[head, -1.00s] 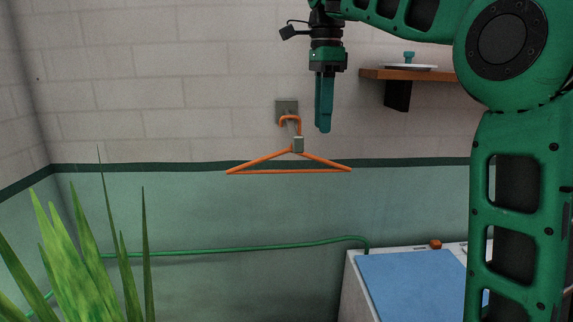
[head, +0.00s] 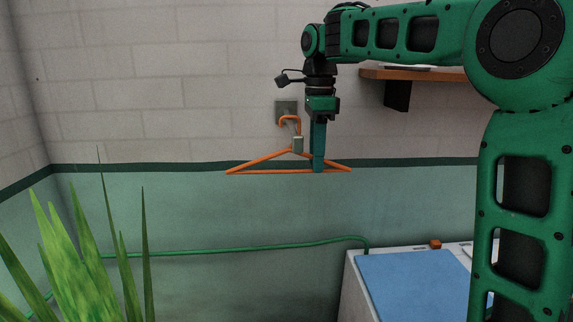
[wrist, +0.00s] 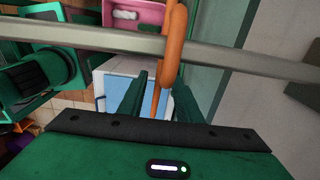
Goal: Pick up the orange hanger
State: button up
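The orange hanger (head: 262,159) hangs upright by its hook from a grey peg (head: 297,145) on the wall. My gripper (head: 318,168) points straight down at the hanger's right arm, with its fingers covering part of that arm and reaching the bottom bar. In the wrist view, my gripper (wrist: 162,86) is open, its two green fingers apart. The orange hanger (wrist: 174,45) runs between the fingers there, nearer the right one. The grey peg (wrist: 90,38) crosses the picture above the fingers.
A wooden shelf (head: 420,75) is fixed to the wall on the right, partly behind my arm. A white cabinet with a blue top (head: 410,280) stands below right. A spiky plant (head: 65,260) fills the lower left. A green hose (head: 230,249) runs along the lower wall.

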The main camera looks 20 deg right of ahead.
jog(key=shift+f, duration=0.3)
jog(key=shift+c, duration=0.7)
grip_shut()
jog(key=shift+r, duration=0.1)
